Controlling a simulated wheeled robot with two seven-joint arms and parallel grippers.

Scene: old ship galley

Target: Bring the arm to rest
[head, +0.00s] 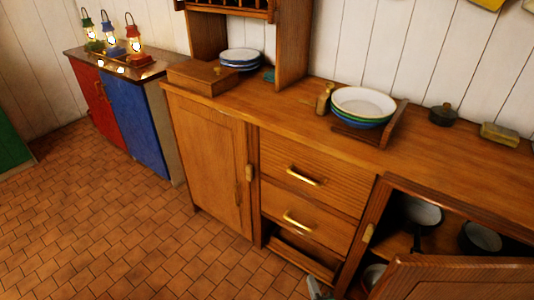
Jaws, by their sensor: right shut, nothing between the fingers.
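Only a small grey tip of my right gripper (316,288) shows, at the bottom edge of the head view. It is in front of the wooden cabinet, low down, beside the open cabinet door (455,280). It is shut and empty. The rest of it and its arm are out of the picture. My left gripper is not in view.
The wooden counter (245,107) holds a wooden box (203,78), plates (241,57), stacked bowls (363,104) and a dark pot (444,115). Pans (422,212) stand inside the open cabinet. Lanterns (133,38) stand on the left cabinet. The tiled floor (100,220) is clear at left.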

